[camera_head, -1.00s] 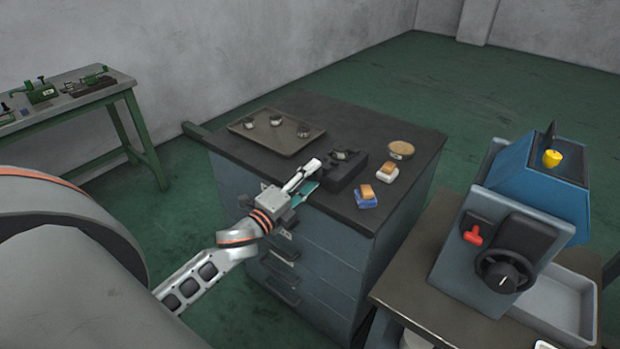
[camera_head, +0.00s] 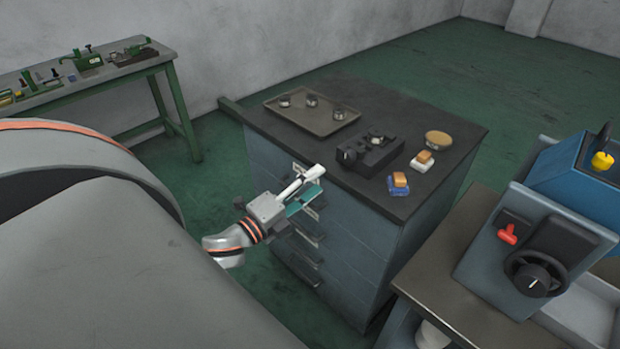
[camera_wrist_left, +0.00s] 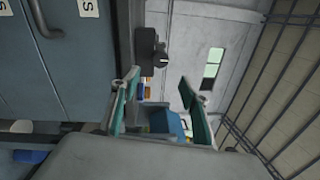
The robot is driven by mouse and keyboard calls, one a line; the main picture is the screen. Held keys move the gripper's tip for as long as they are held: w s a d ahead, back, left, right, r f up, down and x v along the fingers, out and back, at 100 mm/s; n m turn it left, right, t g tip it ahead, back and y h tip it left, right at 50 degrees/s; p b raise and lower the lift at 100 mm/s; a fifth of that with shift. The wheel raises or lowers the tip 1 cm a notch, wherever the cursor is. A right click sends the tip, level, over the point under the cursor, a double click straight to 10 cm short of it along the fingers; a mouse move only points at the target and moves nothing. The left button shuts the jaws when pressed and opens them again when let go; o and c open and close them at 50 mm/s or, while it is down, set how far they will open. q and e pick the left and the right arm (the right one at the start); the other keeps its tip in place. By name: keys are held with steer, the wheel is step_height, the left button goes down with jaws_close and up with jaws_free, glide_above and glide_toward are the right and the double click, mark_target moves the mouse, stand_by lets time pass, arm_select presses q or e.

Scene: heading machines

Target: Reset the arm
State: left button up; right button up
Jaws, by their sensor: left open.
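My left gripper (camera_head: 305,190) is in front of the drawer cabinet (camera_head: 345,225), off its near edge, with no object between its fingers. In the left wrist view the two green-padded fingers (camera_wrist_left: 160,105) stand apart, and the gripper is open. The cabinet's drawer fronts fill the left of that view. My right gripper is not in view.
On the cabinet top are a tray (camera_head: 330,127) with several small round parts, a black device (camera_head: 370,153), a round tan-topped dish (camera_head: 438,140), and blue and white blocks. A blue machine (camera_head: 545,235) stands at right, a green bench (camera_head: 130,72) at back left.

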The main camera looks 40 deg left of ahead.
arm_select(q)
steer(key=shift+s, duration=0.4)
